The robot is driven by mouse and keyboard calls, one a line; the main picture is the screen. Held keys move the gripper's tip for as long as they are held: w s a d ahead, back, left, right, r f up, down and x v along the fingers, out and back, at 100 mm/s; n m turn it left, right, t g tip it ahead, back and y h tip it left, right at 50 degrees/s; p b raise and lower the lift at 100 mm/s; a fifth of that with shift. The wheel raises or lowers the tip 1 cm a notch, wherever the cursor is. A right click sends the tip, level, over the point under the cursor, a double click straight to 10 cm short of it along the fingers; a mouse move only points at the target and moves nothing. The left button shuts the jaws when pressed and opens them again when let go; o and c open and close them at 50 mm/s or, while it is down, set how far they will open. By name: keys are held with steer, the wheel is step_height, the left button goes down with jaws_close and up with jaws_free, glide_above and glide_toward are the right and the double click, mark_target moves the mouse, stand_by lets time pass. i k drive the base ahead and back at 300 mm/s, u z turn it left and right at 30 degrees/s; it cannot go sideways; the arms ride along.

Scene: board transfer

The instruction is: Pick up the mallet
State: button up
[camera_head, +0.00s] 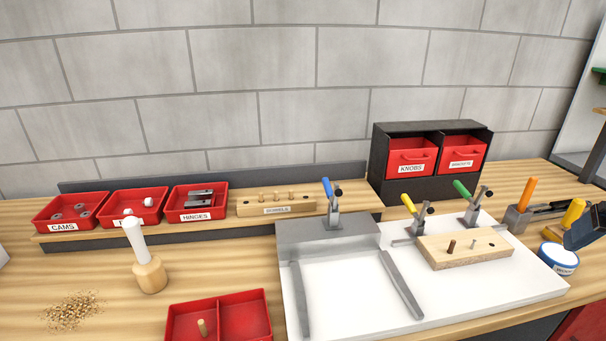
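The mallet (150,274) stands head-down on the wooden bench at the left. Its head is a light wooden block and its white handle (134,240) points up, leaning slightly to the left. Nothing touches the handle, and it overlaps the front of the middle small red bin in the picture.
Red bins (197,200) stand behind the mallet. Wood shavings (74,311) lie front left, and a divided red tray (245,318) holding a peg is front right. A white board (345,290) with clamps and a drilled wooden block (465,247) fills the right side.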

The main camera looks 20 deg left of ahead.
mark_target(149, 271)
steer(key=z, duration=1.5)
steer(key=i, duration=0.1)
steer(key=u, duration=3.8)
steer(key=k, duration=0.9)
steer(key=u, duration=0.2)
steer(key=i, duration=0.9)
steer(key=z, duration=0.1)
